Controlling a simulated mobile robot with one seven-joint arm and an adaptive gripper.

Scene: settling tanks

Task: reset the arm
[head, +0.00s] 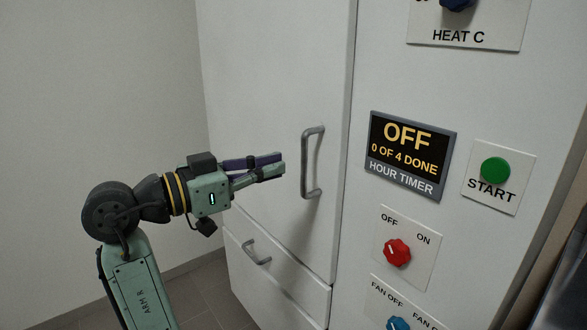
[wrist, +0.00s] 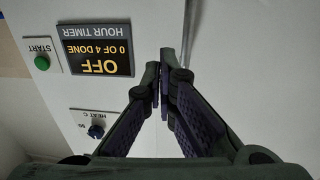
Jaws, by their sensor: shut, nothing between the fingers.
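My gripper (head: 277,166) is at the end of my green and black arm, left of the vertical door handle (head: 311,163) in the head view. Its fingers are together with nothing between them. In the wrist view the fingertips (wrist: 163,80) meet in front of the cabinet face, near the grey handle bar (wrist: 188,28). The gripper looks a small way off the handle; whether it touches is hard to tell. The cabinet door (head: 270,90) is shut.
Right of the door are an hour timer display (head: 408,155) reading OFF and 0 OF 4 DONE, a green START button (head: 495,171), a red OFF/ON knob (head: 397,252) and a blue fan knob (head: 398,324). A drawer handle (head: 256,252) is below. Open floor (head: 196,302) shows at lower left.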

